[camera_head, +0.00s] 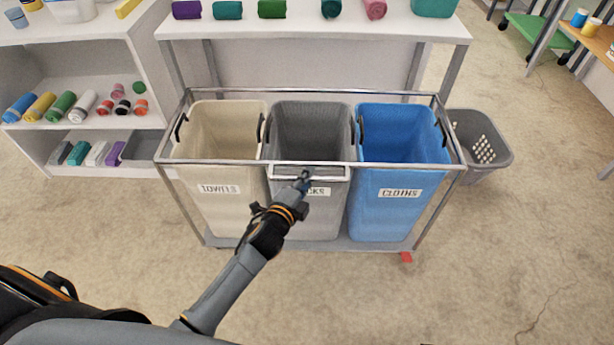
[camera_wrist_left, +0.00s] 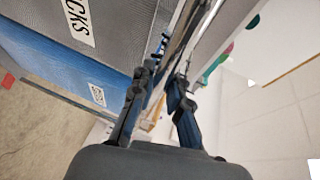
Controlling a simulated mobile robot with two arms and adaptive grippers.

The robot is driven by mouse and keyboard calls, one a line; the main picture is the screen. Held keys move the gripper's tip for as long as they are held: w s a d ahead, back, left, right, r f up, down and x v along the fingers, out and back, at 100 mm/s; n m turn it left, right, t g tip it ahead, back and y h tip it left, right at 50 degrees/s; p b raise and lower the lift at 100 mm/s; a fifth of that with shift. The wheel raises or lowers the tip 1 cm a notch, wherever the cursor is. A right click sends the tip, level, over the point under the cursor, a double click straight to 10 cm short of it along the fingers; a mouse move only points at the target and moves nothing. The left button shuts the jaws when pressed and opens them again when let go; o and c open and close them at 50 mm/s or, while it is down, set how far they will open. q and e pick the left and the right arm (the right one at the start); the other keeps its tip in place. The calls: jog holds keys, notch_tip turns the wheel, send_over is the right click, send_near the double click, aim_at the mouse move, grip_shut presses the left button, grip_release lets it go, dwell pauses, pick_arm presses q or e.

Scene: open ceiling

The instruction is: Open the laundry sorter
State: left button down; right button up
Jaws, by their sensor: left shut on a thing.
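The laundry sorter (camera_head: 405,163) is a metal-framed cart with a cream bag (camera_head: 220,212) labelled TOWELS, a grey middle bag (camera_head: 320,222) whose label is partly hidden, and a blue bag (camera_head: 385,215) labelled CLOTHS. The bags look open at the top. A light rectangular handle (camera_head: 338,173) sits at the middle bag's front rim. My left gripper (camera_head: 303,180) is at this handle, shut on it. In the left wrist view, the left gripper's fingers (camera_wrist_left: 166,88) are around a thin bar, beside the grey bag (camera_wrist_left: 115,25). My right gripper is not in view.
A white table (camera_head: 320,22) with rolled cloths stands behind the sorter. A shelf unit (camera_head: 150,70) with rolls and bottles is at the left. A grey basket (camera_head: 480,150) stands close to the sorter's right side.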

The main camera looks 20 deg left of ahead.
pick_arm(q)
jog(key=c, duration=1.3)
grip_release()
jog(key=v, duration=1.2)
jog(key=shift+f, duration=0.1)
